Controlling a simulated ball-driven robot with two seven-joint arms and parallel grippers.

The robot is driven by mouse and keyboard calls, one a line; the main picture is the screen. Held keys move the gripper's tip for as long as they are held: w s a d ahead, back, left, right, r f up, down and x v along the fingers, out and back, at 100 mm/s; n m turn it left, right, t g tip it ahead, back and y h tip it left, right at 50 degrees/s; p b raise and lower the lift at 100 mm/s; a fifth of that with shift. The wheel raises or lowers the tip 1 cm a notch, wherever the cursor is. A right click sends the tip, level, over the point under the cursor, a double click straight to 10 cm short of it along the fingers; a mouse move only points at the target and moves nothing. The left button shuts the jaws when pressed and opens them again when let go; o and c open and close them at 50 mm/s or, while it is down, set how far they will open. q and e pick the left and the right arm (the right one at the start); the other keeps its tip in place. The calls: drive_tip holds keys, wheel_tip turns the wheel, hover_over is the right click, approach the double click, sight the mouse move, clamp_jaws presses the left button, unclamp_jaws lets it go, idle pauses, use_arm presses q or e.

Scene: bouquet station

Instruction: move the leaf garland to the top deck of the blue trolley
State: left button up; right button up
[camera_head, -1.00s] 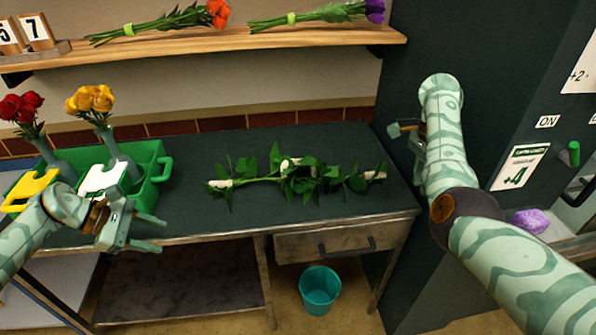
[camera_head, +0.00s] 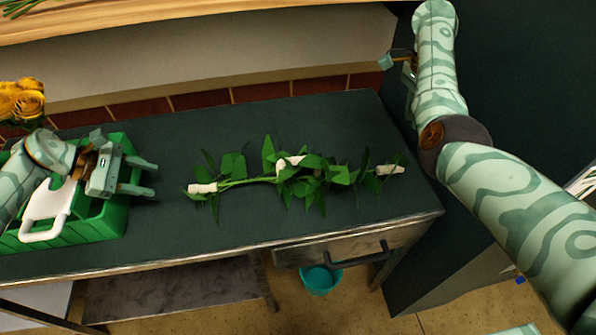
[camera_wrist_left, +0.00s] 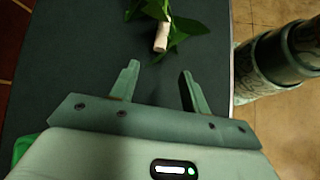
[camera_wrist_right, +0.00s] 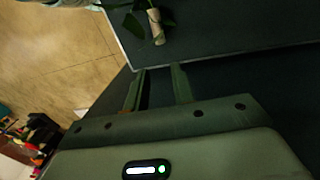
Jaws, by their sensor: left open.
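The leaf garland (camera_head: 300,176) lies along the dark bench top. It is a green leafy stem with pale wrapped sections, one at each end and one near the middle. My left gripper (camera_head: 152,178) is open and empty, just left of the garland's left end, its fingers pointing at it. In the left wrist view the garland's pale end (camera_wrist_left: 161,37) lies a little beyond the open fingertips. My right gripper (camera_wrist_right: 158,72) is empty with its fingers apart, and the garland's other pale end (camera_wrist_right: 156,27) shows beyond it. The blue trolley is not in view.
A green crate (camera_head: 105,225) with a white handle piece (camera_head: 48,212) stands at the bench's left, under my left arm. Yellow roses (camera_head: 22,100) are behind it. A shelf (camera_head: 200,12) runs above. A teal bucket (camera_head: 321,279) stands on the floor. The bench around the garland is clear.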

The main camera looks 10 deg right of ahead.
sight(187, 188)
use_arm(q)
drive_tip(key=x, duration=1.2)
use_arm(e)
drive_tip(key=s+f, duration=0.1)
drive_tip(key=f, duration=0.4)
drive_tip(key=s+f, duration=0.1)
drive_tip(key=f, duration=0.4)
drive_tip(key=s+f, duration=0.1)
drive_tip(key=f, duration=0.5)
drive_tip(key=shift+s, duration=0.1)
use_arm(q)
drive_tip(key=c, duration=0.4)
use_arm(e)
drive_tip(key=c, duration=0.4)
use_arm(q)
clamp_jaws()
use_arm(e)
clamp_jaws()
use_arm(q)
drive_tip(key=shift+r, duration=0.1)
